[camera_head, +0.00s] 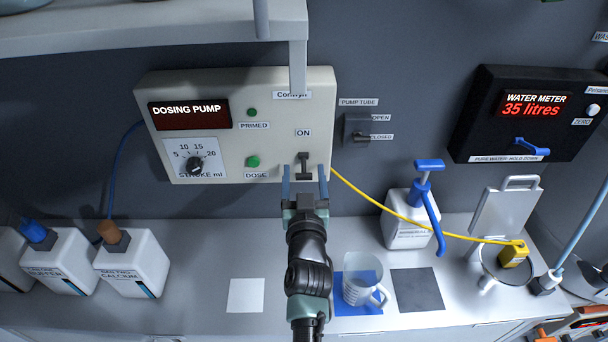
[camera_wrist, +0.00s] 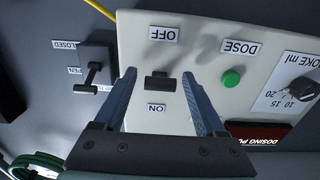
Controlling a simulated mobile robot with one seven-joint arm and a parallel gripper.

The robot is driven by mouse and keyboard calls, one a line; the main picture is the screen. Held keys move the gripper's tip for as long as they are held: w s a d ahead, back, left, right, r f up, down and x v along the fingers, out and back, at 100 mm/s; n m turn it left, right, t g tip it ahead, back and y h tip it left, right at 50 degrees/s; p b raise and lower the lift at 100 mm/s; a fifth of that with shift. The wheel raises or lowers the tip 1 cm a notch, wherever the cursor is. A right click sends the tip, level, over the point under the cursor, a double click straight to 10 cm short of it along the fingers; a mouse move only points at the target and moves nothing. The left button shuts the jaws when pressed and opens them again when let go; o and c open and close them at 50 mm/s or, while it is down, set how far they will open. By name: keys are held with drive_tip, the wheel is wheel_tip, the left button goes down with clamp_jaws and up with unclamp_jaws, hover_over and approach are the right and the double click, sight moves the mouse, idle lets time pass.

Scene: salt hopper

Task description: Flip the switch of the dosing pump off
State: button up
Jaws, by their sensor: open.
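The dosing pump (camera_head: 228,112) is a cream box on the back wall with a dark name display, two green buttons or lamps and a stroke dial. Its dark switch (camera_head: 304,160) sits at the lower right of the panel, below the ON label (camera_head: 303,132). In the wrist view, which is upside down, the switch (camera_wrist: 160,82) lies between the OFF label (camera_wrist: 164,34) and the ON label (camera_wrist: 156,107). The lever's exact tilt is hard to tell. My gripper (camera_head: 305,174) is open, with its blue fingers on either side of the switch; contact is not clear.
A pump tube lever (camera_head: 357,130) is right of the pump, with a yellow hose (camera_head: 400,216) nearby. A shelf (camera_head: 150,30) overhangs above. The counter holds a clear jug (camera_head: 362,282), a blue-topped pump bottle (camera_head: 408,225) and white canisters (camera_head: 132,262). A water meter (camera_head: 525,120) hangs at right.

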clamp_jaws()
drive_tip(key=f+b, duration=0.1)
drive_tip(key=b, duration=0.2)
drive_tip(key=shift+t, duration=0.3)
drive_tip(key=b, duration=0.3)
drive_tip(key=shift+w, duration=0.1)
drive_tip(key=shift+r+t+b, duration=0.1)
drive_tip(key=shift+t+b, duration=0.4)
drive_tip(key=shift+b, duration=0.4)
drive_tip(key=shift+r, duration=0.1)
unclamp_jaws()
